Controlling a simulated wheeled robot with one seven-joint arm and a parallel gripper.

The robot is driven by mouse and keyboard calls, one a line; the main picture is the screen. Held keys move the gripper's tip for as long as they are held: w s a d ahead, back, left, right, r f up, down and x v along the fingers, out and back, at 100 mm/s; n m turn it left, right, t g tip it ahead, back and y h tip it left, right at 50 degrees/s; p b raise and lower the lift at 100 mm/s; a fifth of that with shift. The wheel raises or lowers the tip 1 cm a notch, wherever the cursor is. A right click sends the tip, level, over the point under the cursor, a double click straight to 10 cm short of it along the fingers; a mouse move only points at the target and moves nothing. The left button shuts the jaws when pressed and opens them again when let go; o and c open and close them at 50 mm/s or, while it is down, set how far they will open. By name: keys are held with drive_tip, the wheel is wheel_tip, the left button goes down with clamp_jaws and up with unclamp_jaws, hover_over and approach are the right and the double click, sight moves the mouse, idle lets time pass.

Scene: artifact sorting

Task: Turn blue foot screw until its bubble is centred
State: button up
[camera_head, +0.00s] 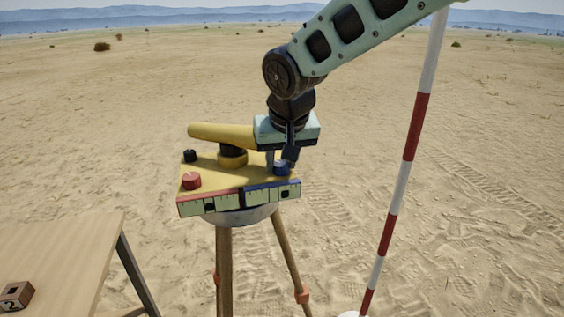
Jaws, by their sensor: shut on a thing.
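A yellow levelling instrument (236,185) stands on a wooden tripod (224,262) in the middle of the head view. Its yellow tube (214,134) lies across the top. My gripper (282,165) points down at the right corner and is shut on the blue foot screw (281,168). The fingers partly cover the screw. A red foot screw (191,181) is at the front left and a black foot screw (190,155) behind it.
A red and white pole (404,172) stands right of the tripod. A wooden table (60,250) is at the lower left, with a small brown block marked 2 (16,296) on it. Open sand surrounds them.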

idle(0.4)
drive_tip(key=o, duration=1)
drive_tip(key=b+v, duration=0.1)
drive_tip(key=v, duration=1.6)
drive_tip(key=shift+s+r, duration=0.2)
